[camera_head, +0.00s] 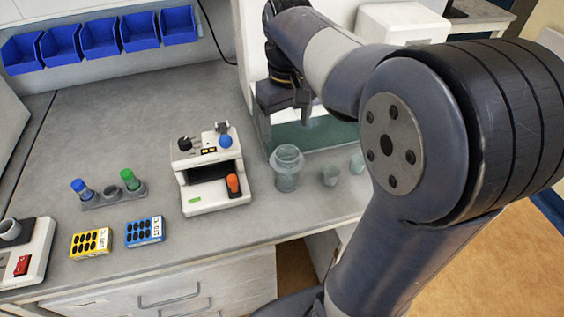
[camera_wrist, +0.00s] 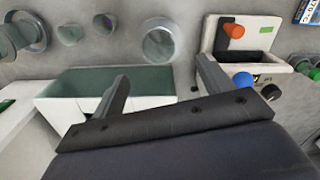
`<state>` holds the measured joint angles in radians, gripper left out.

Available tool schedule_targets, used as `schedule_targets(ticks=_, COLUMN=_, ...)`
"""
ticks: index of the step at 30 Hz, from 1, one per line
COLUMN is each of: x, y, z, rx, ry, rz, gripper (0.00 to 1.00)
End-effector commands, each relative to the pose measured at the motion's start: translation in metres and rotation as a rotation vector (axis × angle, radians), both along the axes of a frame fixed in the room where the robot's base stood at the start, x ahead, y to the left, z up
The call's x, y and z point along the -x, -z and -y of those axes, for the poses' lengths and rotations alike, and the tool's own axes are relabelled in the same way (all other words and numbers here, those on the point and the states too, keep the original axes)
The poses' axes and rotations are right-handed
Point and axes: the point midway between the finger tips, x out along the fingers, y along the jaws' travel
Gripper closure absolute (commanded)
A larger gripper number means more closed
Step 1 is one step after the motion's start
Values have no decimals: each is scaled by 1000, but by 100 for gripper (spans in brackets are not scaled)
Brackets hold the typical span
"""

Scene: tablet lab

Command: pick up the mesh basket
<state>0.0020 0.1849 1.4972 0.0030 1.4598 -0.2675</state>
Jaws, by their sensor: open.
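I cannot make out a mesh basket for certain in either view. My gripper (camera_head: 293,112) hangs over the back of the bench, in front of a white unit with a dark green panel (camera_head: 312,137). In the wrist view its two fingers (camera_wrist: 163,88) are spread wide with nothing held between them. The green panel (camera_wrist: 120,80) shows just beyond and between the fingers. A round, clear-walled vessel (camera_wrist: 28,32) at the upper left of the wrist view is cut off by the frame edge, and I cannot tell what it is. My arm hides the right part of the bench.
A glass jar (camera_head: 287,168) and small glass cups (camera_head: 330,176) stand near the unit. A white device with an orange knob (camera_head: 212,172) stands left of them. A vial rack (camera_head: 110,195), yellow box (camera_head: 90,243) and blue box (camera_head: 145,231) lie further left.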

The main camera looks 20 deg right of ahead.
Motion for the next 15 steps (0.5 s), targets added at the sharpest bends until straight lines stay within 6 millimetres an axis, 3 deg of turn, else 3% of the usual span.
schedule_targets(ticks=9, x=1, y=47, z=0, rx=4, ry=4, rz=-3, gripper=25)
schedule_targets(ticks=15, x=1, y=61, z=0, rx=4, ry=4, rz=-2, gripper=25)
